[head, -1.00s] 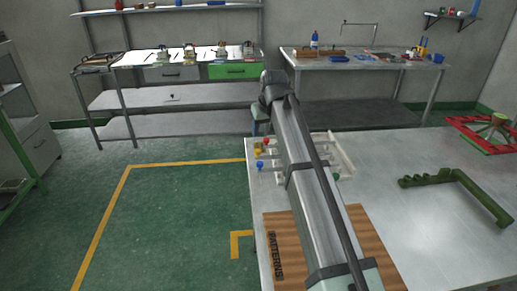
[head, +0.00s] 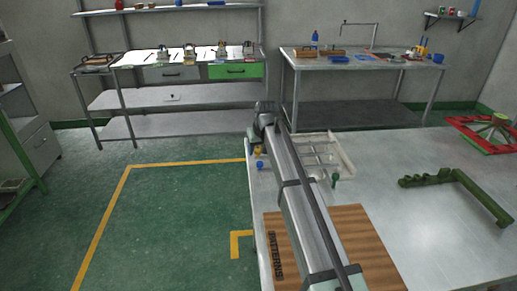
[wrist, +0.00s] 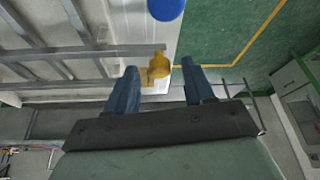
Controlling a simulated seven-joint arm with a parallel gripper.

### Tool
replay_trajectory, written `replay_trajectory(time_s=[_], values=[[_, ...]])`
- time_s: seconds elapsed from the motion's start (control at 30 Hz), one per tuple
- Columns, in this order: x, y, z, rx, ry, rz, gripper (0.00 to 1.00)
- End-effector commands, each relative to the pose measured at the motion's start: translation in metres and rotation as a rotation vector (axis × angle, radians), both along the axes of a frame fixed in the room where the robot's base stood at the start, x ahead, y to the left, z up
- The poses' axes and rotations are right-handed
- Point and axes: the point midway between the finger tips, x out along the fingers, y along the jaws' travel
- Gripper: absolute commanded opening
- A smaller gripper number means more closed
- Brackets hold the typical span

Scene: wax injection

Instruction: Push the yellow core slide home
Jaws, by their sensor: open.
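The yellow core slide (head: 258,150) shows as a small knob at the left side of a pale mould frame (head: 347,160) on the near table. In the wrist view the yellow slide (wrist: 158,68) appears between and just beyond my fingertips, with a clear gap to each finger. My gripper (wrist: 159,72) is open and empty. In the head view its end (head: 253,139) is at the left table edge, just behind the yellow knob; my arm hides part of the mould frame. I cannot tell how far the slide is in.
A blue knob (head: 260,165) sits close to the yellow one, and is also in the wrist view (wrist: 166,8). A green knob (head: 335,180) is at the frame's front right. A wooden board (head: 360,235) and a green bracket (head: 455,180) lie on the table. Floor left of the table is clear.

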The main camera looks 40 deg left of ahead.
Motion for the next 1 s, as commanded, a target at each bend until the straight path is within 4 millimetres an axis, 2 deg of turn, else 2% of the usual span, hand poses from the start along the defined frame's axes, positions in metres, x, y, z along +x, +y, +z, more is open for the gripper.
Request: replay_trajectory(time_s=[0.3,0.87,1.0], values=[[0.0004,0.0008,-0.0016,0.001,-0.001,0.0,0.53],[0.0004,0.0006,-0.0013,0.0,0.0,0.0,0.0],[0.0004,0.0006,-0.0013,0.0,0.0,0.0,0.0]])
